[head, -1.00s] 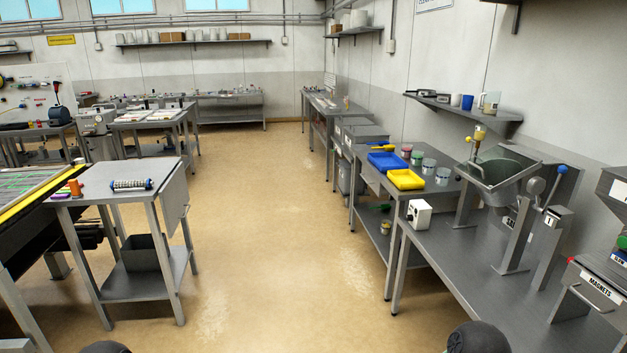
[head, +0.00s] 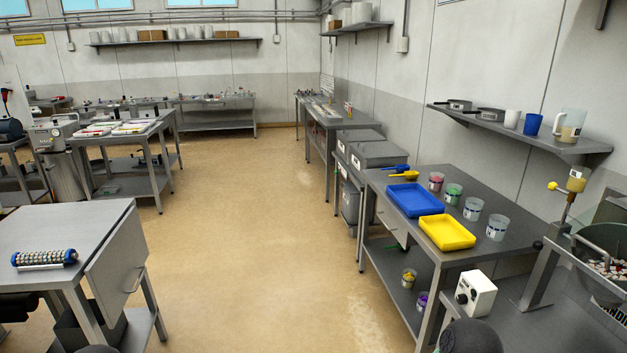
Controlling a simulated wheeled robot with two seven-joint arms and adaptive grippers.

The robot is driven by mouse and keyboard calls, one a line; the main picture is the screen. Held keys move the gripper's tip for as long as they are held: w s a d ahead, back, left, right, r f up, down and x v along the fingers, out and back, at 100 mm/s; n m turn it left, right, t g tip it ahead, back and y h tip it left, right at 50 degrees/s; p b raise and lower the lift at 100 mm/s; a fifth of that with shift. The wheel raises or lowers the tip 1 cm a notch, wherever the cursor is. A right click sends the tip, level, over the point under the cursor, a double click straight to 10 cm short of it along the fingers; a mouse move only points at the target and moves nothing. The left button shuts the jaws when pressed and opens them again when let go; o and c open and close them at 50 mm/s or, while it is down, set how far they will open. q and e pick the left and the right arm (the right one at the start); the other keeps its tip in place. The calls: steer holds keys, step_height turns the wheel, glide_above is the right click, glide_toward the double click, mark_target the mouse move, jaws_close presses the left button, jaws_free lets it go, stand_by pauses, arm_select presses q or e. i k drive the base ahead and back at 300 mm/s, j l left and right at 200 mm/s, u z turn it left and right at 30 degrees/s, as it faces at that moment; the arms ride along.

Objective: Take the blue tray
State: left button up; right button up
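The blue tray (head: 414,200) is a shallow rectangular tray on the grey metal bench (head: 497,249) at the right. It lies flat, just behind a yellow tray (head: 447,232), and looks empty. Neither of my grippers shows in the head view. Only dark rounded parts, probably of my own arms, show at the bottom edge, and neither is near the blue tray.
Several small jars (head: 473,208) stand right of the trays, with scoops (head: 404,173) behind. A white control box (head: 475,294) stands at the near bench end. A table (head: 70,240) stands at the left. The floor (head: 250,230) between is clear.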

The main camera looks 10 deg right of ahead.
mark_target(415, 201)
steer(key=i, duration=2)
